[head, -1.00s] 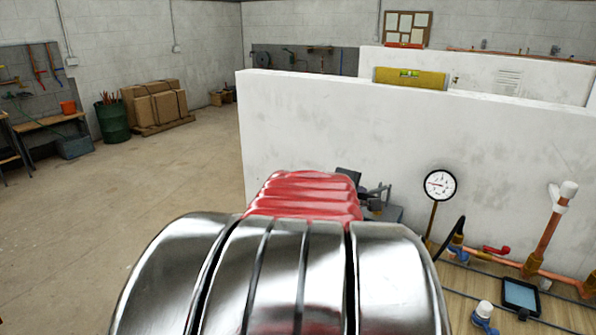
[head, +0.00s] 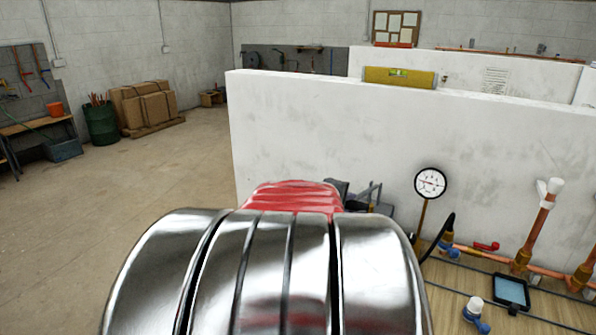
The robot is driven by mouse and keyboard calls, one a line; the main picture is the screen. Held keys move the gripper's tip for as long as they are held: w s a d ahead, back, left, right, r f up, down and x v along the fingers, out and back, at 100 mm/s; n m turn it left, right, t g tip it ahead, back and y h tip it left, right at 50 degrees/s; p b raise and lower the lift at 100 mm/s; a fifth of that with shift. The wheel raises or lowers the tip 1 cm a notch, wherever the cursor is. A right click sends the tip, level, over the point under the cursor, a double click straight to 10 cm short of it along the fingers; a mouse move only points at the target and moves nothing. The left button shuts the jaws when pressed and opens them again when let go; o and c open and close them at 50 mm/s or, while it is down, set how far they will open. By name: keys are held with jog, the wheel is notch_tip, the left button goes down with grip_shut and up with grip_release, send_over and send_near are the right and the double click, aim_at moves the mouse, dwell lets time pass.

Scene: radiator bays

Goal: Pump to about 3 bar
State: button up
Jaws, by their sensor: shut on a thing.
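The round white pressure gauge (head: 430,183) stands upright on a brass stem in front of the white wall. Its needle points roughly left; the numbers are too small to read. A black hose (head: 437,238) curves beside the stem towards the pump. Most of the pump is hidden behind my metal and red arm. Dark grey parts of my gripper (head: 362,194) show just past the red link, left of the gauge. It is shut on what appears to be the pump handle; the fingertips and the grip itself are mostly hidden.
Copper pipes (head: 535,230) with a red lever valve (head: 486,246) run along the wooden board at right. A tablet (head: 511,290) and a white and blue fitting (head: 476,313) are nearby. The white wall (head: 320,130) stands behind; open floor lies at left.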

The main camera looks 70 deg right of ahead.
jog(key=shift+h, duration=0.8)
jog(key=shift+a+f, duration=0.2)
jog(key=shift+f, duration=0.55)
jog(key=shift+a+f, duration=0.2)
jog(key=shift+f, duration=0.5)
jog(key=shift+a+f, duration=0.2)
jog(key=shift+f, duration=0.55)
notch_tip(320, 180, down, 6)
jog(key=h, duration=0.2)
jog(key=shift+a, duration=0.25)
jog(key=shift+w, duration=0.1)
notch_tip(320, 180, up, 6)
jog(key=y, duration=0.2)
jog(key=shift+d, duration=0.3)
jog(key=shift+r, duration=0.1)
